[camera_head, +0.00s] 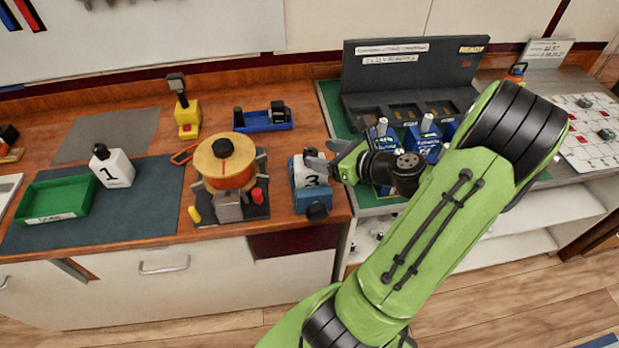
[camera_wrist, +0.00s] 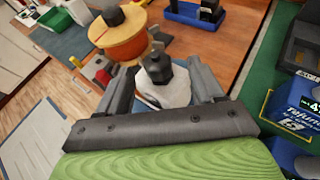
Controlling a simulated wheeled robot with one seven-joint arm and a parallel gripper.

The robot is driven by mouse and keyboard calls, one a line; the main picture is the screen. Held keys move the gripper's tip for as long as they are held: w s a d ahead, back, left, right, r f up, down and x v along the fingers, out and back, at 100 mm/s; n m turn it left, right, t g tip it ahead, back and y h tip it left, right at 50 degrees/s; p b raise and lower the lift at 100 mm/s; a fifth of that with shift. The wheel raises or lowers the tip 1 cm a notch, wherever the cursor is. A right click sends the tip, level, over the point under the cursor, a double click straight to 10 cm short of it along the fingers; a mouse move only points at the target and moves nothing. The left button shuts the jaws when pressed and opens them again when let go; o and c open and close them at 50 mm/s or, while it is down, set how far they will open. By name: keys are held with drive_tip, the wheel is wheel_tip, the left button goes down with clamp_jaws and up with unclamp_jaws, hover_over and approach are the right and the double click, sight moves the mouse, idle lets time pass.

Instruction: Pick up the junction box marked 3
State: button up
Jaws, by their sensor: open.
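The junction box marked 3 (camera_head: 311,178) is a white block with a black 3 on its face. It stands at a blue holder (camera_head: 316,209) near the front right edge of the wooden worktop. My gripper (camera_head: 322,166) is right at the box and covers part of its upper right. In the wrist view the white box (camera_wrist: 172,93) with its dark knob on top shows between the two open fingers of my gripper (camera_wrist: 163,82). Its 3 is not visible there. I cannot tell whether either finger touches it.
A spool stand with an orange and tan reel (camera_head: 228,163) stands just left of the box. A white box marked 1 (camera_head: 116,171) and a green tray (camera_head: 53,199) are farther left. Blue breakers (camera_head: 425,139) stand on a green mat to the right.

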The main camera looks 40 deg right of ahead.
sight(312, 151)
drive_tip(key=b+x, duration=0.1)
drive_tip(key=x, duration=0.5)
drive_tip(key=shift+w+a, duration=0.2)
drive_tip(key=shift+w, duration=0.1)
drive_tip(key=shift+s+r, duration=0.1)
drive_tip(key=shift+c, duration=0.5)
clamp_jaws()
